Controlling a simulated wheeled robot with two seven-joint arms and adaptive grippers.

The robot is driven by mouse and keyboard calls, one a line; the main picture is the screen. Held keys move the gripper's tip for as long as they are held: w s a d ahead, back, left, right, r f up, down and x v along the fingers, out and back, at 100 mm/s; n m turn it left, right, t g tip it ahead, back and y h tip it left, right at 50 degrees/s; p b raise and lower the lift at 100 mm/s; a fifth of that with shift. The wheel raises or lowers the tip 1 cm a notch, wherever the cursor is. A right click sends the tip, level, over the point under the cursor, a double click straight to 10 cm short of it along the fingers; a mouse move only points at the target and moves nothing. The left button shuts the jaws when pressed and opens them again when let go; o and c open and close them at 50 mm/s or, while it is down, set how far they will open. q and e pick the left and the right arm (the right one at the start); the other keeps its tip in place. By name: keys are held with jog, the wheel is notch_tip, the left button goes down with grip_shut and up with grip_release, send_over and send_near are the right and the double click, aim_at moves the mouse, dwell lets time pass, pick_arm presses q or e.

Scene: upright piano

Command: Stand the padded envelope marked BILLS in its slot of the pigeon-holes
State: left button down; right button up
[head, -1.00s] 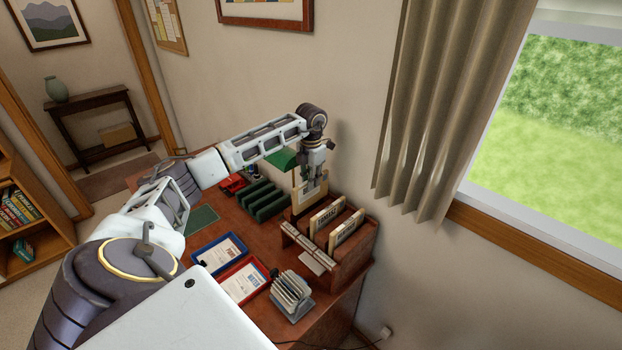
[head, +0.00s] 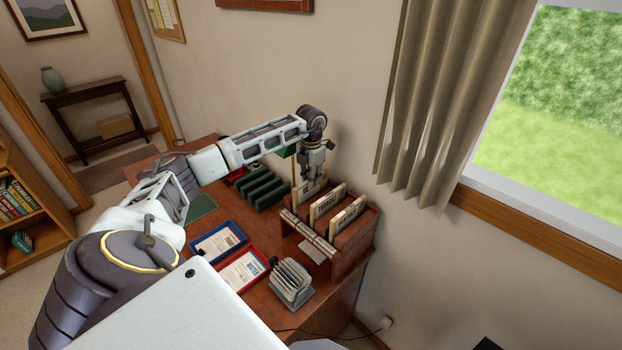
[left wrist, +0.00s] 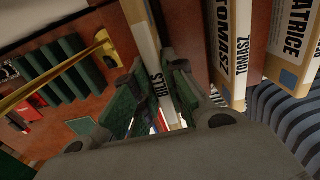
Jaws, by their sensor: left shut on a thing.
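My left gripper (head: 314,181) is shut on the cream padded envelope marked BILLS (head: 306,190), held upright. In the left wrist view the envelope (left wrist: 145,38) stands between the fingers (left wrist: 157,88), its BILLS lettering partly covered. The wooden pigeon-holes (head: 353,248) stand on the desk against the wall. The envelope is at their far-left end, its lower part hidden in the head view; I cannot tell whether it touches the bottom. Two envelopes stand in slots to its right: TOMASZ (left wrist: 227,48) and one whose visible letters read ATRICE (left wrist: 293,45). My right gripper is not in view.
A green slotted rack (head: 258,191) and a green-shaded lamp (head: 285,152) are left of the pigeon-holes. Blue (head: 218,242) and red (head: 243,272) trays and a grey card holder (head: 291,283) stand in front. The wall and curtain (head: 430,100) are close behind.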

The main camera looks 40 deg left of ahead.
pick_arm(q)
jog(key=shift+f, duration=0.2)
jog(key=c, duration=1.4)
grip_release()
jog(key=shift+o, duration=0.2)
jog(key=shift+r, duration=0.15)
notch_tip(320, 180, up, 12)
jog(key=shift+s+f, duration=0.1)
jog(key=shift+f, duration=0.1)
dwell(0.3)
